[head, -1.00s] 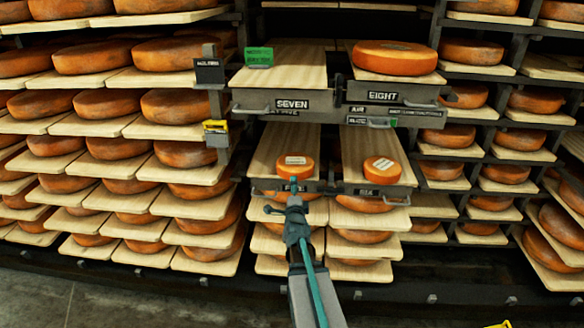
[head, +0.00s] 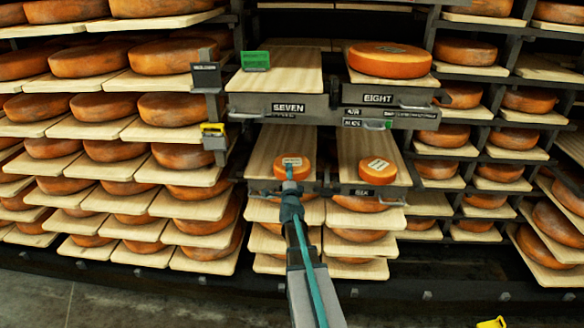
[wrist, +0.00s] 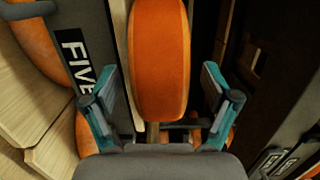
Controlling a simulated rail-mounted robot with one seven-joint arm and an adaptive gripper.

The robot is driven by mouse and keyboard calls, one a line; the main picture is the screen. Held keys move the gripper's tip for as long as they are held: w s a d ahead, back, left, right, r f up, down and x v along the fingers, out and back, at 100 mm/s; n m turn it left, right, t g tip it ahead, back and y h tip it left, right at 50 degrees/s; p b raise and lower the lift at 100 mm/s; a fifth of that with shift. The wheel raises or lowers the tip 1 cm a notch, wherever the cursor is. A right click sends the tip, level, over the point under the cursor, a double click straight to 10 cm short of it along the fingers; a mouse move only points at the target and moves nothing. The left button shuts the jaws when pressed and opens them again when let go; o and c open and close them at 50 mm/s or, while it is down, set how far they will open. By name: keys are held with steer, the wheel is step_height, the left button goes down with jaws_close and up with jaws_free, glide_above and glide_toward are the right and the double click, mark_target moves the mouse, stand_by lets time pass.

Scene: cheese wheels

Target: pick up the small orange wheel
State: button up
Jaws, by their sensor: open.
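The small orange wheel (head: 293,163) with a pale label lies on the left lower board (head: 266,150), near its front edge. In the wrist view, the wheel (wrist: 158,60) fills the top middle, its rim facing me. My gripper (wrist: 160,82) is open, one teal-tipped finger on each side of the picture, with the wheel ahead between them. Gaps show between the fingers and the wheel. In the head view, my gripper (head: 290,180) is at the front of the wheel and hides part of it. A second small wheel (head: 377,171) lies on the board to the right.
A FIVE sign (wrist: 76,62) is on the shelf front beside the wheel. The SEVEN (head: 289,107) and EIGHT (head: 378,99) shelves are above. A large wheel (head: 390,60) sits on EIGHT. Loaded racks stand on both sides.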

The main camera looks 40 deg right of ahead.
jaws_close()
steer(key=shift+r, duration=0.1)
stand_by(0.4)
